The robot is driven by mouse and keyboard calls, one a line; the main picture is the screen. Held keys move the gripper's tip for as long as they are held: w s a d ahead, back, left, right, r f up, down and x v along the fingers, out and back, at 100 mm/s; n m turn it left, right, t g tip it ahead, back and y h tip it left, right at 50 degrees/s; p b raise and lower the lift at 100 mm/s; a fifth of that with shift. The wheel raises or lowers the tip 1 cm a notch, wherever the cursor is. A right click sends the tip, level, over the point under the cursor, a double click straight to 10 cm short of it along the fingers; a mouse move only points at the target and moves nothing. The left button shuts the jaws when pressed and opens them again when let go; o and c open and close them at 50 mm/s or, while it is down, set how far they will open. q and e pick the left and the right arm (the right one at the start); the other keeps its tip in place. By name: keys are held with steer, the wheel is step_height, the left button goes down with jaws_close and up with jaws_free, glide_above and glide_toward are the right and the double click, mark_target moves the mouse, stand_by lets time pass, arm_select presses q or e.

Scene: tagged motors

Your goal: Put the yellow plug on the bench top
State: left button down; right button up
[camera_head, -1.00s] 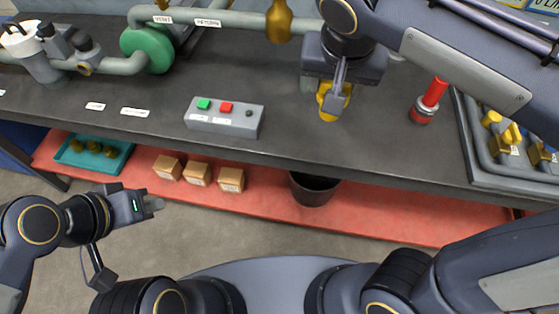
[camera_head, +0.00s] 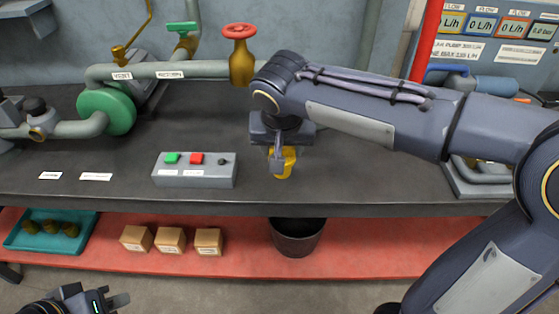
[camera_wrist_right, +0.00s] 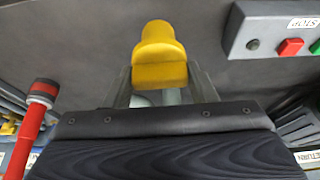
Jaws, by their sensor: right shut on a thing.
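The yellow plug (camera_head: 286,164) is in the jaws of my right gripper (camera_head: 280,152), over the bench top (camera_head: 335,180) near its front edge. My right wrist view also shows the plug (camera_wrist_right: 160,55) gripped between the two fingers (camera_wrist_right: 160,82), with its rounded end pointing away from the gripper. The dark bench surface lies behind it. I cannot tell whether the plug touches the bench. My left gripper (camera_head: 118,301) is low at the bottom left, in front of the bench and away from the plug. Its finger gap is not clear.
A grey button box (camera_head: 195,172) stands left of the plug. Pipes with a green pump (camera_head: 106,112) run behind. A red-handled item (camera_wrist_right: 35,115) shows in the wrist view. The lower shelf holds a teal tray (camera_head: 20,243), small cartons (camera_head: 170,239) and a dark bin (camera_head: 297,238).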

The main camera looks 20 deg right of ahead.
steer(key=shift+w+f, duration=0.7)
steer(key=shift+f, duration=0.15)
steer(key=shift+w+f+b, duration=0.15)
steer(key=shift+f+b, duration=0.1)
steer(key=shift+f, duration=0.65)
steer(key=shift+w+f+b, duration=0.1)
steer(key=shift+f+b, duration=0.1)
steer(key=shift+f, duration=0.65)
steer(key=shift+f, duration=0.1)
steer(key=o, duration=0.5)
steer(key=shift+f, duration=0.1)
steer(key=o, duration=0.5)
